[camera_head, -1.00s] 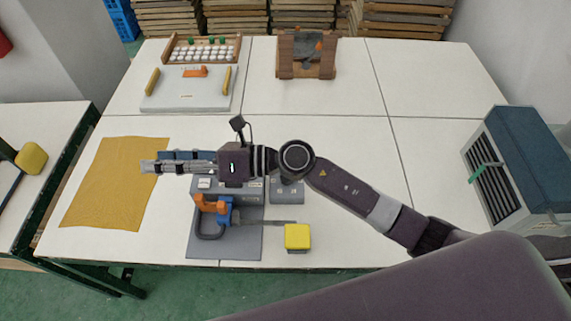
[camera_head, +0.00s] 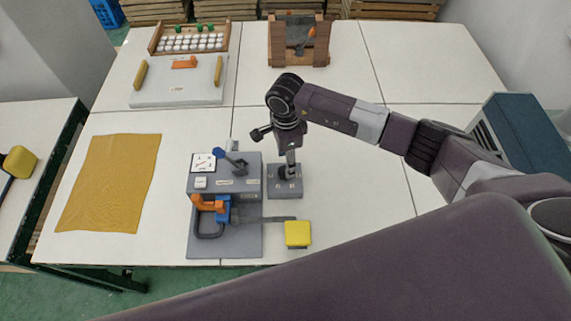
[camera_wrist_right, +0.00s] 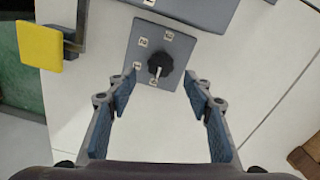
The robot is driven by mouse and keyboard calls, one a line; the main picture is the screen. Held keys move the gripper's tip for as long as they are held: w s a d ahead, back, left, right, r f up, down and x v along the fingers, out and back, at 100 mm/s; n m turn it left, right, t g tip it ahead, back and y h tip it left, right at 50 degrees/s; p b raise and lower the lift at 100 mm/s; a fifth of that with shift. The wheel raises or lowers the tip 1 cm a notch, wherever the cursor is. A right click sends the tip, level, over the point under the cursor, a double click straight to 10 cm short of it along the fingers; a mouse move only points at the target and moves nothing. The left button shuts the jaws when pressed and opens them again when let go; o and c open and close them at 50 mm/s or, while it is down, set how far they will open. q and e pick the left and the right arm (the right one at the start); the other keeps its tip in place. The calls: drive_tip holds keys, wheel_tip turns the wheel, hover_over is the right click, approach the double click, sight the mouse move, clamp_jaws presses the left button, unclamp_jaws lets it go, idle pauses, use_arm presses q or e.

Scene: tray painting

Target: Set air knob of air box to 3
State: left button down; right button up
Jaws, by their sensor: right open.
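The air box is a small grey box (camera_head: 285,194) on the table, right of a larger grey unit. Its black air knob (camera_wrist_right: 160,65) shows in the right wrist view with a white pointer facing the bottom of the picture, toward a small label. More white labels sit around the knob; their digits are too small to read surely. My right gripper (camera_head: 291,168) points down over the box, partly hiding it in the head view. In the right wrist view the open fingers (camera_wrist_right: 160,78) stand either side of the knob, with gaps; I cannot tell the height. My left gripper is not in view.
The larger grey unit (camera_head: 225,182) has a gauge, a blue lever and an orange clamp. A yellow pad (camera_head: 297,233) is in front. An ochre cloth (camera_head: 110,183) lies left. A tray of white pieces (camera_head: 156,45) and a wooden stand (camera_head: 281,58) are at the back.

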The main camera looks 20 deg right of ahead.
drive_tip(key=shift+f+p, duration=0.45)
drive_tip(key=shift+f, duration=1.75)
drive_tip(key=shift+c, duration=0.2)
drive_tip(key=c, duration=1.1)
